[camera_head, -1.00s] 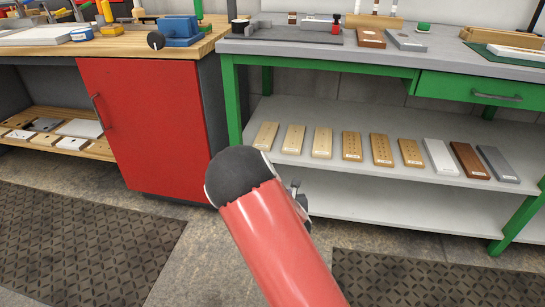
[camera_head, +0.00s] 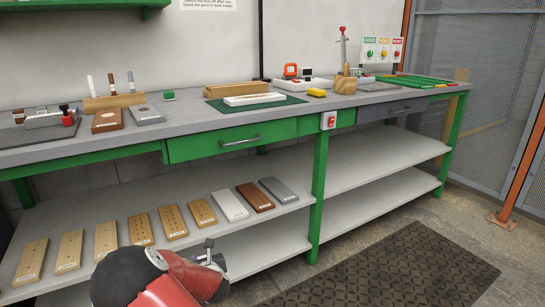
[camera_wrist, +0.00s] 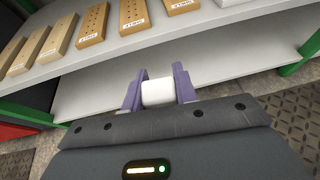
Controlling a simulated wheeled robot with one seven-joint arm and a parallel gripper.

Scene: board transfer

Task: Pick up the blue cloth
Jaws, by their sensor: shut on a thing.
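My gripper (camera_wrist: 160,73) shows in the wrist view with its two purple fingers shut on a small white piece (camera_wrist: 158,93). The piece sits between the fingers, apart from the shelf edge in the picture. In the head view, my red and black arm is at the bottom, and the gripper's end (camera_head: 211,256) shows small and partly hidden behind it. I cannot make out the white piece there. I see no blue cloth in either view now.
A long green-framed bench (camera_head: 200,134) has a lower shelf (camera_head: 195,187) holding several tan, white, brown and grey boards. A green mat with a white board (camera_head: 254,99) lies on top. A dark floor mat (camera_head: 400,270) lies at the right, with clear floor around it.

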